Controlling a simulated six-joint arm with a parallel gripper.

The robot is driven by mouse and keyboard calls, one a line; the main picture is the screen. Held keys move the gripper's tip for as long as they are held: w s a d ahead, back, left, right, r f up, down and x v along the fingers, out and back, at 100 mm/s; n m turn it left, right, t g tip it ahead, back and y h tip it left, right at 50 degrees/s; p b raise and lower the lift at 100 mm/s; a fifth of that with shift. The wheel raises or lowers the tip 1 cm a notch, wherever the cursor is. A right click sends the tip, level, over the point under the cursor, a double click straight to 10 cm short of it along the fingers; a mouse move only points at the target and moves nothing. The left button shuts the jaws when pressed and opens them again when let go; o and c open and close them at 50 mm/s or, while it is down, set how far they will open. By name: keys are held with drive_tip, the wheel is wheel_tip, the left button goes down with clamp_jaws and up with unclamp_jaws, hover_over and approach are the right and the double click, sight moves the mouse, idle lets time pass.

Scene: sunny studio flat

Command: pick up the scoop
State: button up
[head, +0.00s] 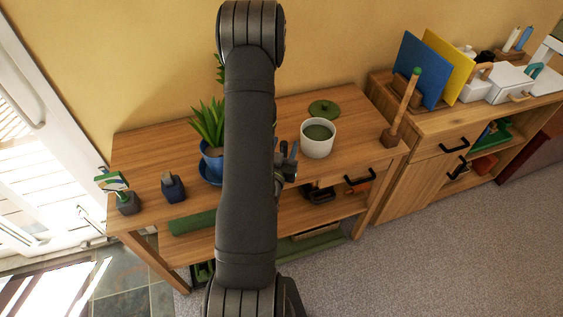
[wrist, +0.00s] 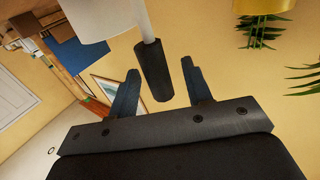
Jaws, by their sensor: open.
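The scoop shows in the wrist view as a dark, rounded handle (wrist: 153,70) with a pale shaft running up to the top edge. Its far end is out of frame there, and I cannot make the scoop out in the head view. My gripper (wrist: 160,85) is open, its two blue fingers on either side of the handle's end. I cannot tell how deep the handle sits between them, but nothing is gripped. In the head view my gripper (head: 287,157) is partly hidden behind my arm, just left of the white pot (head: 318,148).
A green lid (head: 324,109) lies behind the pot on the wooden table (head: 170,143). A potted plant (head: 207,128) stands left, partly behind my arm. A wooden post (head: 404,105) stands at the right end. A dark blue block (head: 172,187) and a small sign (head: 118,188) stand left.

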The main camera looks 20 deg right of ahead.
drive_tip(key=shift+w, duration=0.1)
clamp_jaws()
drive_tip(key=shift+r, duration=0.15)
